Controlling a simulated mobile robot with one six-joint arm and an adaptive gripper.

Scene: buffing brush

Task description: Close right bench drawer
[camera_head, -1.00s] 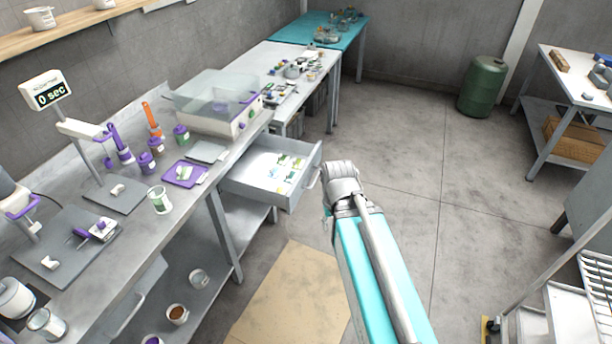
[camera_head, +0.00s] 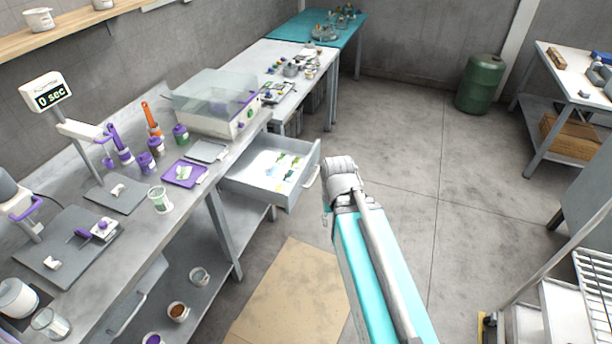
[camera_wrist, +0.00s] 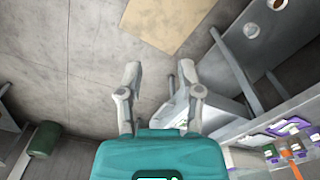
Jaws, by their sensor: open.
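The right bench drawer (camera_head: 243,184) stands pulled out from under the bench, with pale green and yellow pieces inside. Its handle (camera_head: 312,177) is on the front, facing right. My arm is just right of this front in the head view and hides my fingers there. In the wrist view my gripper (camera_wrist: 158,76) is open, with its two fingers spread and nothing held. The drawer (camera_wrist: 218,106) shows beside the right finger and partly behind it. I cannot tell whether the finger touches it.
The grey bench (camera_head: 190,222) carries jars, a scale and a clear-lidded box (camera_head: 215,105). A second drawer (camera_head: 135,296) is at lower left. A cardboard sheet (camera_head: 290,295) lies on the floor. A green barrel (camera_head: 480,84) stands at the back; the floor between is clear.

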